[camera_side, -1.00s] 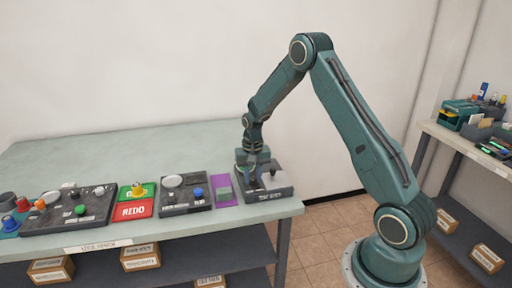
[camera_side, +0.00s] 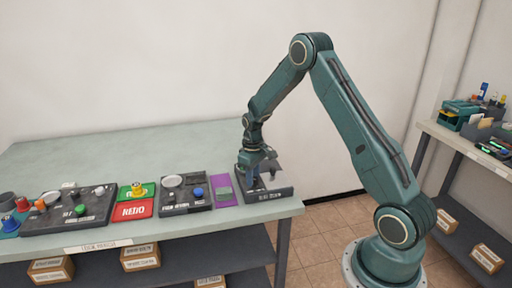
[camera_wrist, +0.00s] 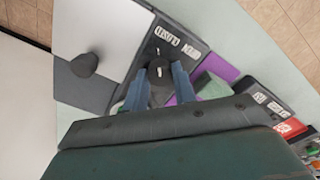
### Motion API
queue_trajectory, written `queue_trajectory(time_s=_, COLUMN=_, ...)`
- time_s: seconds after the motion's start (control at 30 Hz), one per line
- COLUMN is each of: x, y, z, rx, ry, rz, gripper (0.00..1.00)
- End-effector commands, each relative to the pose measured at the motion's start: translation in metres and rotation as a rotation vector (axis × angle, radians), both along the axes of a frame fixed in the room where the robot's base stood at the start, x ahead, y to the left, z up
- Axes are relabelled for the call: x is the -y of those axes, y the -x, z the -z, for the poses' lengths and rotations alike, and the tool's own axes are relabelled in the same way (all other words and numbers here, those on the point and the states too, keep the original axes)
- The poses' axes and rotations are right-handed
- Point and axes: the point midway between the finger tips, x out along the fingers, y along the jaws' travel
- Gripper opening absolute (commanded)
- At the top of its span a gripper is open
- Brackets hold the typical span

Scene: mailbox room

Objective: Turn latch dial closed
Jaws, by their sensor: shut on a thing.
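The latch dial (camera_wrist: 158,60) is a dark round knob with white marks, seen in the wrist view between my two blue-grey fingers. Printed labels for closed and open sit beside it on the dark unit (camera_wrist: 207,61). My gripper (camera_wrist: 158,75) is shut on the dial, one finger on each side. In the side view my gripper (camera_side: 262,183) reaches down onto the dark unit (camera_side: 270,195) at the right end of the table; the dial is hidden there by the fingers.
A green block (camera_wrist: 212,86) lies on a purple mat (camera_side: 224,191) close by. Other panels, including one with a blue button (camera_side: 198,192), stand further left. The table's back is clear.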

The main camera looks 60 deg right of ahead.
Motion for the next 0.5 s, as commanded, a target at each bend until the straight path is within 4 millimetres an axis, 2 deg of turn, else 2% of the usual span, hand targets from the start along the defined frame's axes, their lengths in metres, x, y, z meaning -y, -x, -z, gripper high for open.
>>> queue_trajectory(time_s=0.5, x=0.0005, y=-0.0024, z=-0.0016, rx=0.008, ry=0.002, rz=-0.042, gripper=0.04)
